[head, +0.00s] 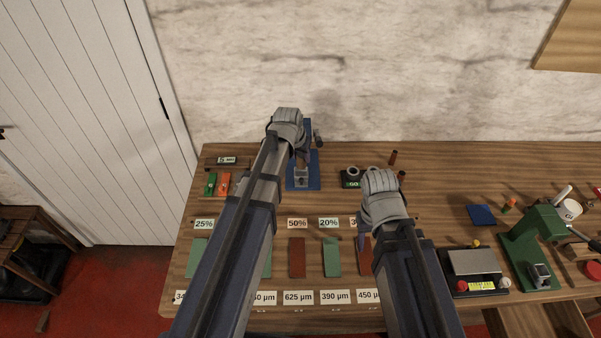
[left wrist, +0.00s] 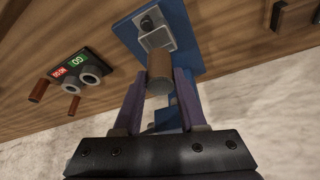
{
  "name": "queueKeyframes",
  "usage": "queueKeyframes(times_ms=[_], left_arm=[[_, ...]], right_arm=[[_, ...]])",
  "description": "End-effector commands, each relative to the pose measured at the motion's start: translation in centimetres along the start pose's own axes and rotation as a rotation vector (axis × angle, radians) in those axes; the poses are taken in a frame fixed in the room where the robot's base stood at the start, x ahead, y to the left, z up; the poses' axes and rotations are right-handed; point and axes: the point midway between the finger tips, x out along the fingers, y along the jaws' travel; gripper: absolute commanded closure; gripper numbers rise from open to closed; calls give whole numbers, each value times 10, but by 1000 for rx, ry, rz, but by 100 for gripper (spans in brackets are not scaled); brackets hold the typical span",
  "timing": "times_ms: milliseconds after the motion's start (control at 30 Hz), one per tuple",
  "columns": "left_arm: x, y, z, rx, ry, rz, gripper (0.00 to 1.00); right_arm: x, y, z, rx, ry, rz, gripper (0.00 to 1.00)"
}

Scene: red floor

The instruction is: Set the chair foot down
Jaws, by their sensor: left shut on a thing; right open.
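The chair foot (left wrist: 160,72), a short brown cylinder with a grey-brown end, is between the two purple fingers of my left gripper (left wrist: 159,92) in the left wrist view. My left gripper is shut on it; in the head view the gripper (head: 302,153) is at the blue fixture, with its hand partly covering the view. The foot's far end is at the grey metal block of the fixture (left wrist: 188,18); I cannot tell whether they touch. The blue fixture also shows in the head view (head: 313,184). My right gripper (head: 362,240) is open above the front of the bench, its fingers largely hidden.
A go/no-go gauge (left wrist: 88,66) with two rings stands beside the fixture, with brown cylinders (left wrist: 38,90) near it. Coloured sample strips (head: 297,257) and labels line the bench (head: 440,218) front. A green press (head: 535,240) and a grey-topped box (head: 474,263) stand at right.

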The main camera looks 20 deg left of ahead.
Motion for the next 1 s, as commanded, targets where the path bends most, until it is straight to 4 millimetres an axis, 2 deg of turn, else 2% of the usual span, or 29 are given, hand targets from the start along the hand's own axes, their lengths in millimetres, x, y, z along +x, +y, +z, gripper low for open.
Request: queueKeyframes(times_ms=[167,533,967,1000], left_arm=[[2,0,1,0,0,0,100],[42,0,17,0,0,0,100],[44,0,18,0,0,0,100],[45,0,18,0,0,0,58]], right_arm=[[2,0,0,0,0,0,50],[45,-4,-3,1,0,0,50],[48,-5,-3,1,0,0,50],[48,-5,-3,1,0,0,50]])
